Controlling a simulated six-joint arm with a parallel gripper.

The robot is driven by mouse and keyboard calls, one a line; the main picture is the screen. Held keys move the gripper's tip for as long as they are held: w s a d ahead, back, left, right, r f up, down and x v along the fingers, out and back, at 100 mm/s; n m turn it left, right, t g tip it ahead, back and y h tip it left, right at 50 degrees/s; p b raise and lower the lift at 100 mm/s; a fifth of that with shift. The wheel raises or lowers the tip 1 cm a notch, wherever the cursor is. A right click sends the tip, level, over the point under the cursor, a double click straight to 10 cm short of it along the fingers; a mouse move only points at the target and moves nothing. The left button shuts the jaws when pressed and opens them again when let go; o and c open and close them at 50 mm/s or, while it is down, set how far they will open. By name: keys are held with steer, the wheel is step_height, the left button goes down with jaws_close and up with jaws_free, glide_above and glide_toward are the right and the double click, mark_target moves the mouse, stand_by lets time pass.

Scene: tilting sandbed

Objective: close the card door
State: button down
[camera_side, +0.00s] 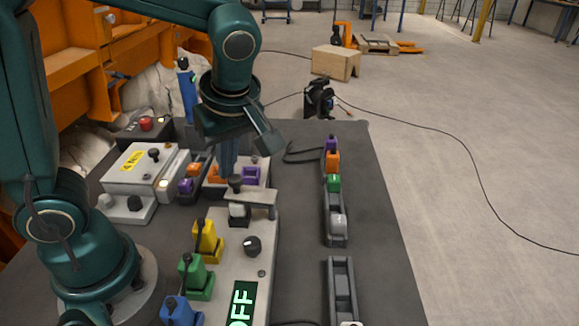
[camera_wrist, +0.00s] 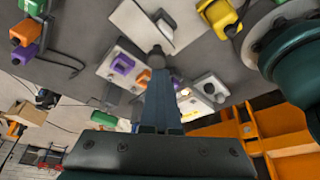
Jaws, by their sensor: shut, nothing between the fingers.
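My gripper (camera_side: 228,172) points down over the middle of the bench, its fingers together and empty. Its fingertips also show in the wrist view (camera_wrist: 162,72). Just below them is a dark round knob (camera_side: 235,182). Beside the knob, a flat grey plate (camera_side: 258,197) juts out over the long grey panel; it looks like the card door, but I cannot tell for sure. In the wrist view a pale plate (camera_wrist: 140,22) lies beyond the fingertips. Whether the fingers touch the knob is unclear, and the gripper hides part of that area.
Yellow (camera_side: 207,240), green (camera_side: 195,277) and blue (camera_side: 178,310) switches stand on the panel. A white box (camera_side: 140,168) with a yellow label is at left. A dark rail (camera_side: 335,228) with coloured plugs is at right. Bare bench lies between panel and rail.

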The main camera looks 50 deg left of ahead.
steer(key=shift+d, duration=0.15)
steer(key=shift+w+d, duration=0.35)
steer(key=shift+d, duration=0.35)
steer(key=s+a, duration=0.1)
steer(key=a, duration=0.4)
steer(key=s+d+r, duration=0.2)
steer(key=s+r, duration=0.1)
steer(key=r, duration=0.8)
steer(key=s+d+f+m+t+h, duration=0.1)
steer(key=f+m, duration=0.2)
steer(key=m, duration=0.2)
steer(key=s+d+f+m+t+h, duration=0.1)
steer(key=f+m+t, duration=0.1)
steer(key=m, duration=0.3)
steer(key=s+d+f+m+t+h, duration=0.1)
steer(key=d+f+m+h, duration=0.1)
steer(key=m, duration=0.3)
steer(key=shift+s+f+t, duration=0.35)
steer(key=shift+f+t, duration=0.05)
steer(key=shift+f, duration=0.4)
steer(key=shift+w+d+r+m, duration=0.15)
steer(key=shift+w+m, duration=0.25)
steer(key=shift+m, duration=0.5)
